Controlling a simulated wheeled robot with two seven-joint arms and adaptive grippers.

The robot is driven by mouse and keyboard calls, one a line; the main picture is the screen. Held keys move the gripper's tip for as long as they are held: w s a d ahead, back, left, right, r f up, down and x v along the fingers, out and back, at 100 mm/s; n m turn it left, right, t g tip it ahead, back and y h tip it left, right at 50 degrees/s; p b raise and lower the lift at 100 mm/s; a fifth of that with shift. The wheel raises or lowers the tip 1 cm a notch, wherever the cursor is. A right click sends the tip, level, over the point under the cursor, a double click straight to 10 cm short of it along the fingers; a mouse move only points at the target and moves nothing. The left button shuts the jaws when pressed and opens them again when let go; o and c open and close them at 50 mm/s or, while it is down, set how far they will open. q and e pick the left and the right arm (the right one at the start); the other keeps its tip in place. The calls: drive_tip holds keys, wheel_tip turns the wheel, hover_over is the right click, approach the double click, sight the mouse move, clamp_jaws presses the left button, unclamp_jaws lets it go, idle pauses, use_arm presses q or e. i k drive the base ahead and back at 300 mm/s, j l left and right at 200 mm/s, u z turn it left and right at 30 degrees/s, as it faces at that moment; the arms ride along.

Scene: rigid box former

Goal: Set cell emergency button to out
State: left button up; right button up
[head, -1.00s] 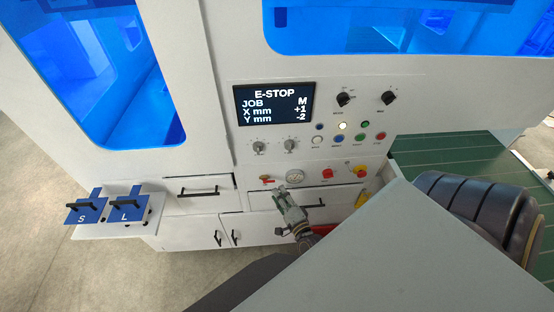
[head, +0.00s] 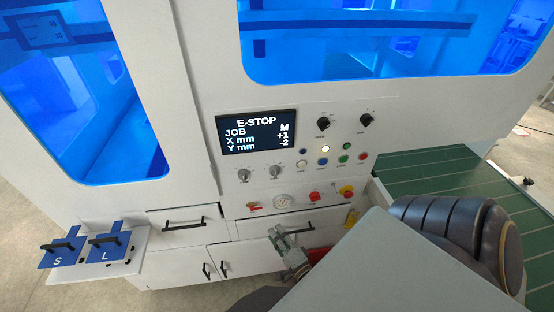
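The cell emergency button appears to be the red button on a yellow base (head: 347,190) at the right of the lower panel row. Whether it is pressed in or out is too small to tell. The screen (head: 256,131) reads E-STOP, JOB M, X mm +1, Y mm -2. My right gripper (head: 276,231) is in front of the drawer, below and left of the emergency button, apart from it and holding nothing visible. Its finger opening is too small to judge. My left gripper is not in view.
Left of the emergency button are another red control (head: 315,196), a round gauge (head: 282,202) and a red-handled valve (head: 254,206). Coloured buttons and black knobs sit above. Blue S and L pieces (head: 108,246) stand on a left shelf. A green conveyor (head: 440,169) lies right.

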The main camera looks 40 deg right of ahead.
sight(347, 195)
drive_tip(key=z, duration=1.65)
